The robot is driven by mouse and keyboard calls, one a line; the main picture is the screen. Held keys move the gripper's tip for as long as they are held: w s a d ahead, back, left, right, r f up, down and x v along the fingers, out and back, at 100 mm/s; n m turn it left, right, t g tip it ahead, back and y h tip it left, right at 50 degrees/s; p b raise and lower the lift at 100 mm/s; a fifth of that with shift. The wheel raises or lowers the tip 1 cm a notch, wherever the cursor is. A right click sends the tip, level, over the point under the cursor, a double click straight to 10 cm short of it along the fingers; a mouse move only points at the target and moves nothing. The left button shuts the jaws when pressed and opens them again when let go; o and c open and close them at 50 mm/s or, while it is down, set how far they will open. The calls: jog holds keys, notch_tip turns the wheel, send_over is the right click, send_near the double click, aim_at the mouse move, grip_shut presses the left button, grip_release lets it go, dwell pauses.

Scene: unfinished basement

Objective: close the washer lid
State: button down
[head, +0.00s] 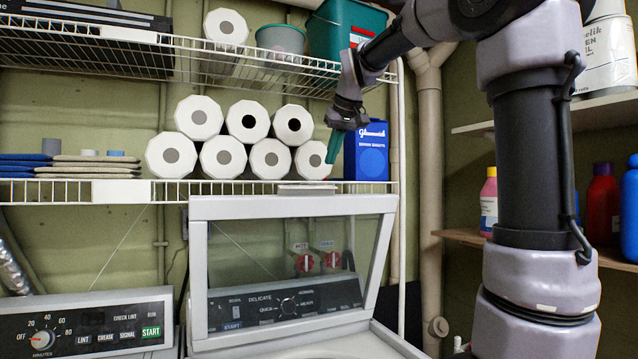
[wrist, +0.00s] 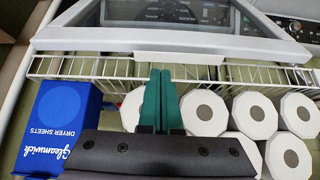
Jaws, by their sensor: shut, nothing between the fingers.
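The washer lid (head: 294,207) stands open and tilted up, a pale frame around a clear window, in the lower middle of the head view. The washer's control panel (head: 270,303) shows through the window. In the wrist view the lid (wrist: 170,43) crosses the top, beyond the fingertips. My gripper (head: 335,153) is above the lid's top edge, apart from it, beside the shelf rolls and the blue box. Its green fingers are together and empty; they also show in the wrist view (wrist: 160,98). The washer's opening is mostly hidden below the head view.
A wire shelf (head: 260,188) behind the lid holds several white rolls (head: 222,157) and a blue dryer sheets box (head: 372,153). Another wire shelf (head: 200,60) is above. A dryer panel (head: 90,332) is at lower left. Bottles (head: 489,200) stand on the right shelf.

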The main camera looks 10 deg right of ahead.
aim_at(319, 190)
jog(key=w+f, duration=0.2)
jog(key=w+a+f, duration=0.1)
jog(key=w+f, duration=0.1)
jog(key=w, duration=0.1)
jog(key=w+f, duration=0.3)
jog(key=shift+w+a, duration=0.25)
jog(key=shift+a, duration=0.05)
